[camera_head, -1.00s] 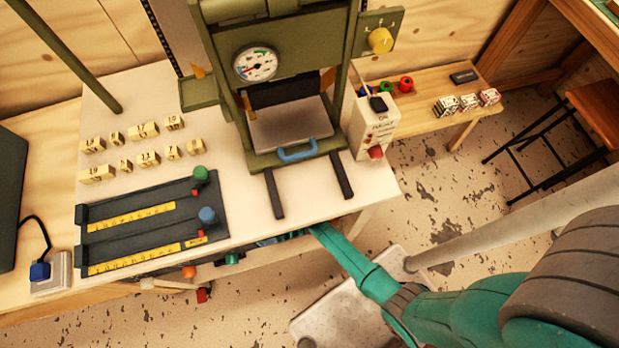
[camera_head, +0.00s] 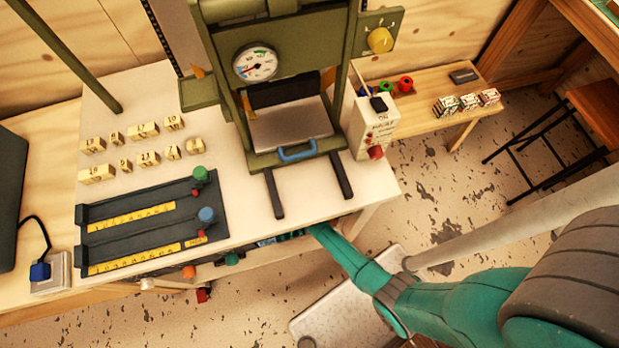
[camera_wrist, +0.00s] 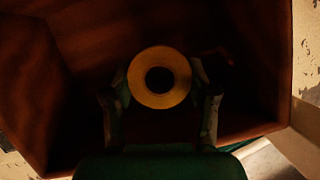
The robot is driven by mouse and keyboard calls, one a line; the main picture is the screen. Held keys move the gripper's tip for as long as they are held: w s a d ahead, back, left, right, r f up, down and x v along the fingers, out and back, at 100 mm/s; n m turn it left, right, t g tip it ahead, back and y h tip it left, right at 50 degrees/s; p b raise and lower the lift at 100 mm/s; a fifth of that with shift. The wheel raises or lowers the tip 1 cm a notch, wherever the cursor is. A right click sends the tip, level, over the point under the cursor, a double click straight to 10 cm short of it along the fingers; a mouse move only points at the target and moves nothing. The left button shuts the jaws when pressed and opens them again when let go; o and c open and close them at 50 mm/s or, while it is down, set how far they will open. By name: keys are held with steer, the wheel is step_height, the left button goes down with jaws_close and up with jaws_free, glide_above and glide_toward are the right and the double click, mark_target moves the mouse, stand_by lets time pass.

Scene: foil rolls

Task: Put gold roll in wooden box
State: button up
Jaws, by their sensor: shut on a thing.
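The gold roll (camera_wrist: 160,102) is a yellow ring with a dark hole, seen end-on in the wrist view. My gripper (camera_wrist: 159,79) is shut on it, one finger at each side. Around and beyond them are the dark reddish-brown walls of the wooden box (camera_wrist: 28,85). The roll appears within the box's outline; the deep shade hides whether it touches the floor of the box. In the head view my gripper, the roll and the box are hidden under the table, where my green arm reaches in.
The white-topped table (camera_head: 235,205) overhangs my arm and carries a green press (camera_head: 290,65), number blocks and a dark slide rack (camera_head: 150,225). A pale plate (camera_head: 335,310) lies on the floor beneath my arm. A stool (camera_head: 595,110) stands at the right.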

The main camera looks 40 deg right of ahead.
steer(key=shift+f, duration=0.15)
steer(key=o, duration=1.2)
steer(key=shift+r, duration=0.6)
steer(key=v, duration=0.4)
steer(key=shift+s+r, duration=0.1)
steer(key=shift+r, duration=0.2)
steer(key=s+a, duration=0.2)
steer(key=s, duration=0.1)
steer(key=s+a, duration=0.2)
steer(key=s, duration=0.1)
steer(key=s+a, duration=0.2)
steer(key=s, duration=0.2)
steer(key=shift+s+a+r, duration=0.1)
steer(key=shift+a+r, duration=0.05)
steer(key=shift+a, duration=0.2)
